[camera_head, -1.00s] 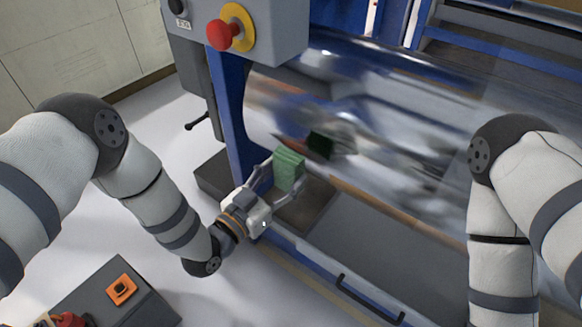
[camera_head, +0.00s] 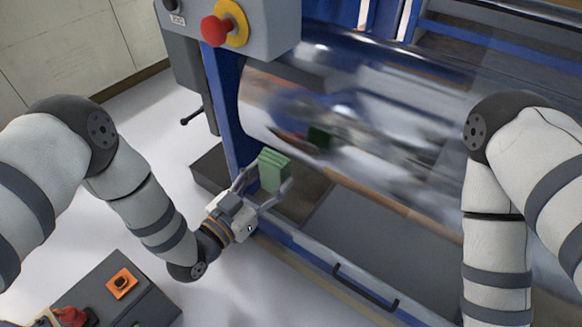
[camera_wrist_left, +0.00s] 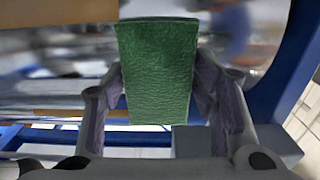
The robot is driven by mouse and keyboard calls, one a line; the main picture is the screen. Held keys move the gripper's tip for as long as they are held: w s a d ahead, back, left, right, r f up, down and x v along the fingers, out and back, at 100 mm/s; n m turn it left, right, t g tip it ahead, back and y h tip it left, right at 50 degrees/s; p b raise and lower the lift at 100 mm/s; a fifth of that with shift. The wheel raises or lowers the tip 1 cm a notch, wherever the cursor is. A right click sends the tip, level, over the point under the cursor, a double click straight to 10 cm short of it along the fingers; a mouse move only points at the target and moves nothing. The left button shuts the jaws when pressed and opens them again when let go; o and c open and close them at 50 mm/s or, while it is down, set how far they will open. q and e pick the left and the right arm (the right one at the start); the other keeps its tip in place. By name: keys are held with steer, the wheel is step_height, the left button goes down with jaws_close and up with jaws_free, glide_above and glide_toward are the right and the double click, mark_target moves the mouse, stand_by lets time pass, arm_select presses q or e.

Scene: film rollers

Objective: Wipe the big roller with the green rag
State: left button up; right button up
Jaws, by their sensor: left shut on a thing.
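The big roller (camera_head: 370,110) is a shiny, mirror-like cylinder lying across the machine in the head view, with blurred reflections. A dark green reflection shows on its surface. The green rag (camera_head: 273,170) is a folded block near the roller's lower left end. It appears apart from the roller. My left gripper (camera_head: 264,186) is shut on the rag, which also fills the middle of the left wrist view (camera_wrist_left: 158,70) between the two fingers. My right arm stands at the right of the head view; its gripper is out of the picture.
A blue machine frame post (camera_head: 226,115) stands left of the roller. Above it is a grey control box (camera_head: 270,30) with a red button (camera_head: 215,30). A dark handle (camera_head: 365,288) is on the front edge. A dark box with an orange button (camera_head: 122,283) stands lower left.

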mark_target(318, 153)
arm_select(q)
steer(key=shift+b+x, duration=0.9)
steer(key=shift+x, duration=2.55)
arm_select(e)
steer(key=shift+s+f+g, duration=0.4)
steer(key=shift+s+f, duration=0.65)
arm_select(q)
steer(key=shift+b+x, duration=0.4)
steer(key=shift+x, duration=0.75)
arm_select(e)
steer(key=shift+s+f, duration=0.4)
steer(key=shift+f, duration=0.05)
arm_select(q)
steer(key=shift+s+d+p, duration=0.35)
steer(key=shift+s+d, duration=0.85)
steer(key=shift+d, duration=0.45)
arm_select(e)
steer(key=shift+w+r, duration=0.3)
steer(key=shift+r, duration=0.05)
